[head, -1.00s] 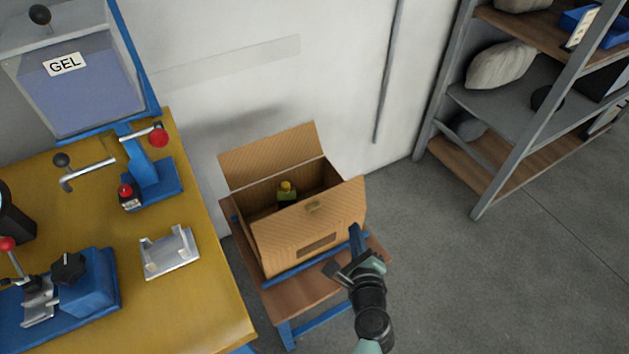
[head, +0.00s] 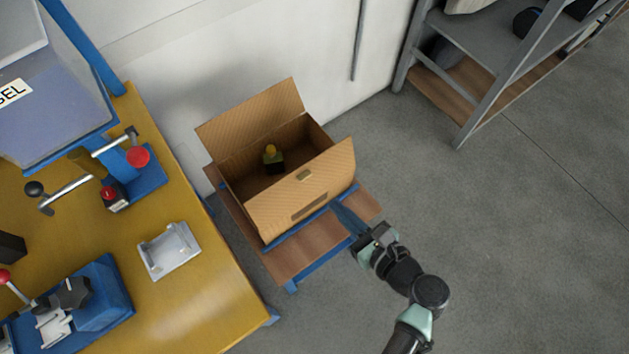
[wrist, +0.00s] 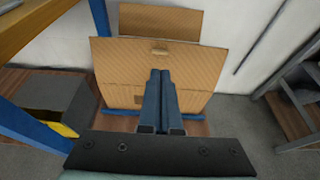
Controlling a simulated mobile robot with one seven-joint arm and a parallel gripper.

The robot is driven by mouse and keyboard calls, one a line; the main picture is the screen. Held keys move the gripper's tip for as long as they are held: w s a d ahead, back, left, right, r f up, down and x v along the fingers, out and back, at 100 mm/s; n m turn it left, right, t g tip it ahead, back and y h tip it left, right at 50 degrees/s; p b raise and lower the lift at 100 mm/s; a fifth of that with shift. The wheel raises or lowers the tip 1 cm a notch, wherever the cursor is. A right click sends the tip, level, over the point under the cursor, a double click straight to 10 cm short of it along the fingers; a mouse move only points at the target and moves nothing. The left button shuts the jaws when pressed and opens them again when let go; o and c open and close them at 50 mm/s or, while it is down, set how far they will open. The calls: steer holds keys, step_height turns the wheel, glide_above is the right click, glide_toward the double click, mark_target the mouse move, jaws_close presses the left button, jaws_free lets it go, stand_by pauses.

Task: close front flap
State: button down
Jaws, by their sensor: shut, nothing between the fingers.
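An open cardboard box (head: 319,205) stands on a low wooden stand (head: 290,259) with a blue frame. Its front flap (head: 298,183) stands up and leans outward along the near side, with a small tab on its edge. The back flap (head: 250,115) stands up against the wall side. Inside the box is a dark item with a yellow top (head: 271,158). My gripper (head: 343,213) is shut and empty, close to the lower right of the box front. In the wrist view the shut fingers (wrist: 160,78) overlap the front flap (wrist: 190,65); I cannot tell whether they touch.
The yellow workbench (head: 200,300) with blue fixtures, a metal bracket (head: 168,250) and a gel tank (head: 50,120) stands left of the box. A shelf rack (head: 480,90) stands at the back right. The grey floor right of the box is clear.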

mark_target(306, 177)
steer(key=b+x, duration=0.1)
steer(key=x, duration=0.8)
steer(key=shift+a+r, duration=0.1)
